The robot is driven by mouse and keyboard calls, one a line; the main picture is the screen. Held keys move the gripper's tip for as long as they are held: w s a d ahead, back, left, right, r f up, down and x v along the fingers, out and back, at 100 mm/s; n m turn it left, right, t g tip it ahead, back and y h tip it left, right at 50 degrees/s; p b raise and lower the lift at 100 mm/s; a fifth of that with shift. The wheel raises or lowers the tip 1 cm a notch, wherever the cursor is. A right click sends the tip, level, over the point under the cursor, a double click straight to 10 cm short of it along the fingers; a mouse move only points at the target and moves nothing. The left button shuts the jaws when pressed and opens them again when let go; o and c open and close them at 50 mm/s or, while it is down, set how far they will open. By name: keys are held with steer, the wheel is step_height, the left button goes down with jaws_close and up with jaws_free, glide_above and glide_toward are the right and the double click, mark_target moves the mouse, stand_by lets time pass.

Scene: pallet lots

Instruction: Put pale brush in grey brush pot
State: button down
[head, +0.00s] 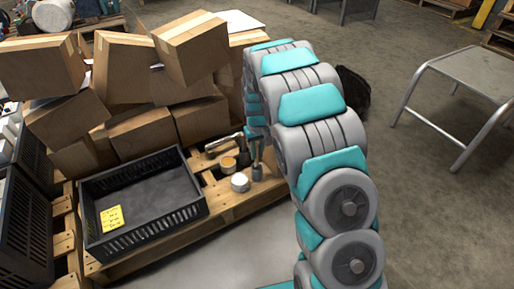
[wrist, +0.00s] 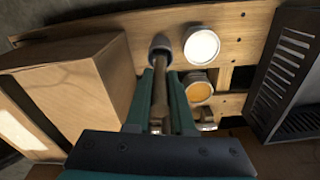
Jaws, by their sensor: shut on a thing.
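My gripper (head: 254,134), partly hidden behind my arm in the head view, is over the pallet. In the wrist view its two teal fingers (wrist: 161,95) are shut on a brownish brush handle (wrist: 160,88), which I take to be the pale brush. The grey brush pot (wrist: 161,42) is just beyond the fingertips, and the far end of the brush meets its mouth. In the head view the pot (head: 257,173) stands upright below my gripper, with the brush above it. I cannot tell how deep the brush end sits in the pot.
A white-topped jar (wrist: 201,46) and an amber-topped jar (wrist: 199,88) stand beside the pot. A black crate (head: 143,199) with a yellow label is to the left on the pallet. Stacked cardboard boxes (head: 130,75) stand behind. A grey metal table (head: 470,72) is far right.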

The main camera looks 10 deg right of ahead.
mark_target(257, 158)
steer(key=shift+f, duration=1.2)
steer(key=c, duration=0.7)
jaws_free()
steer(key=shift+s, duration=0.3)
steer(key=shift+r, duration=0.1)
